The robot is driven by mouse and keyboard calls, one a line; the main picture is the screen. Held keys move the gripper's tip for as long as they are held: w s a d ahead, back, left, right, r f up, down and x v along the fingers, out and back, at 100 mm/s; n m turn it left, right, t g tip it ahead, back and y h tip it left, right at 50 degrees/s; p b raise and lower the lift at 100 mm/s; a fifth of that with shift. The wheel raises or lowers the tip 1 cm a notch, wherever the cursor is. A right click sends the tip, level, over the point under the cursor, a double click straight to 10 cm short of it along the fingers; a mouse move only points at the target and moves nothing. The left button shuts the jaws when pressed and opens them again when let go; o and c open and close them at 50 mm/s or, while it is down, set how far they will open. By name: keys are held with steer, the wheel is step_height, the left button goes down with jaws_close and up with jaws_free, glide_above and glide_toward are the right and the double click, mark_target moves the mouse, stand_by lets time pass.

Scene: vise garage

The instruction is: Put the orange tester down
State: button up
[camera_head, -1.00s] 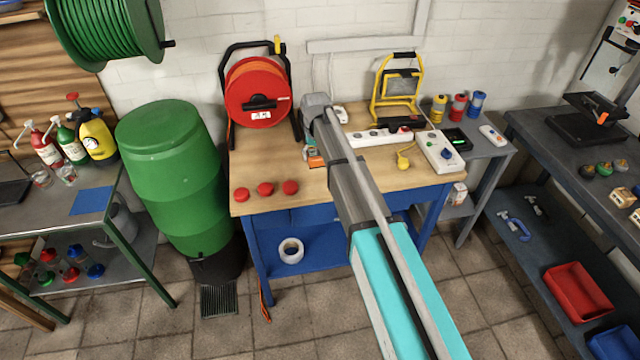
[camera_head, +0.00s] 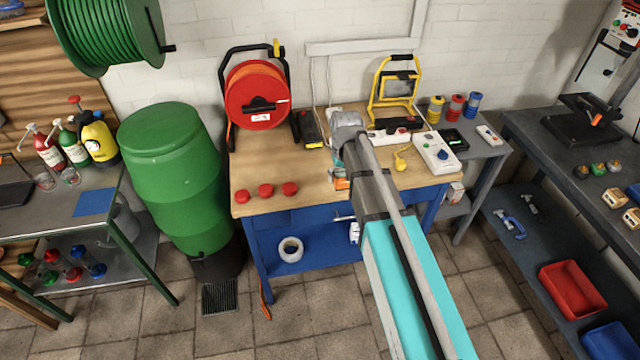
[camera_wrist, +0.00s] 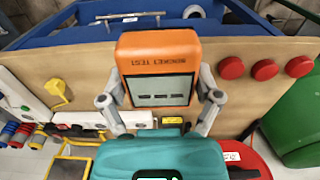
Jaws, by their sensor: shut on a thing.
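The orange tester (camera_wrist: 157,55), with dark lettering and a grey panel, is between the two grey fingers of my gripper (camera_wrist: 160,98) in the wrist view. The fingers are shut on its sides. In the head view only a small part of the tester (camera_head: 341,183) shows, near the front edge of the wooden bench top (camera_head: 262,171), right of centre; my arm hides the rest. Whether its underside touches the wood or is a little above it, I cannot tell.
Three red caps (camera_head: 265,190) are on the bench, left of the tester.

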steer(key=shift+w, duration=0.1)
steer(key=b, duration=0.5)
glide_toward(316, 184)
steer(key=s+d+r, duration=0.1)
steer(key=s+d, duration=0.2)
steer(key=f+b, duration=0.1)
steer(key=w+a+f+b, duration=0.1)
steer(key=f+b, duration=0.1)
steer(key=shift+w+a+f, duration=0.1)
steer(key=shift+w+a, duration=0.3)
steer(key=shift+w+a+f+b, duration=0.35)
steer(key=shift+w+f+b, duration=0.05)
steer(key=shift+f+b, duration=0.15)
steer(key=shift+w+a+f+b, duration=0.15)
steer(key=shift+w+f+b, duration=0.1)
steer(key=shift+f+b, duration=0.15)
steer(key=shift+a+f+b, duration=0.1)
steer(key=shift+f+b, duration=1.5)
steer(key=shift+f, duration=0.15)
